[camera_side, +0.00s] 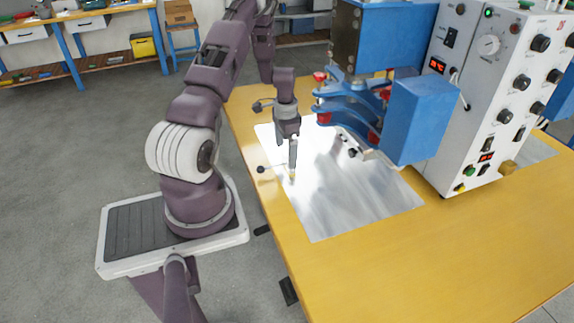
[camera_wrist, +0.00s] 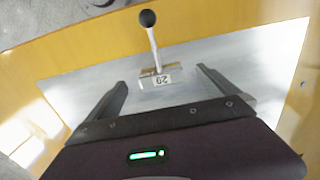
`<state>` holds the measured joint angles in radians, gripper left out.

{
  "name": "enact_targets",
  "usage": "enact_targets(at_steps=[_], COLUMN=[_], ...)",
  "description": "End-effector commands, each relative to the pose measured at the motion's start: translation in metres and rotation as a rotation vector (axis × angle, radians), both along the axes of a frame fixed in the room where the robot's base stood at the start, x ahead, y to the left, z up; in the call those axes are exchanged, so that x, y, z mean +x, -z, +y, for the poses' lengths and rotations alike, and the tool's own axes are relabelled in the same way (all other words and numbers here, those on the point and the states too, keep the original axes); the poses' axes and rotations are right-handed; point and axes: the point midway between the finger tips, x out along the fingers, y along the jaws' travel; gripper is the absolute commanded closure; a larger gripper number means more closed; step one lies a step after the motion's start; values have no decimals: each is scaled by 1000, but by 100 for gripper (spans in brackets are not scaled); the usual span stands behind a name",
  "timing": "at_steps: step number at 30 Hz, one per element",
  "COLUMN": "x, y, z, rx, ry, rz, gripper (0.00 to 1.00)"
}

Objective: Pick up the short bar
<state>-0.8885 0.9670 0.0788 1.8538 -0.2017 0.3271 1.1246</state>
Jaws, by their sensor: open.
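My gripper (camera_wrist: 161,82) is open, with one finger on each side of the bar and nothing held. In the side view my gripper (camera_side: 292,174) points down just over the near left part of the plate. There the bar is small and mostly hidden by the fingers.
The shiny metal plate (camera_side: 370,205) lies on the yellow table (camera_side: 470,250). A second black-knobbed lever (camera_side: 257,107) stands farther back. The blue machine head (camera_side: 420,118) and white control cabinet (camera_side: 475,95) stand to the right. The table's front right is clear.

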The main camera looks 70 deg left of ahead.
Motion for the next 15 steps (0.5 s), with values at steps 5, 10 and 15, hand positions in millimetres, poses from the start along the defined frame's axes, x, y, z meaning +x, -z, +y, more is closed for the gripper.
enact_targets(at_steps=[5, 10, 15], x=[4, 5, 5], y=[34, 50, 50], z=[1, 1, 1], rx=[-3, -1, -1], ry=[1, 0, 0], rz=[2, 0, 0], gripper=[2, 2, 2])
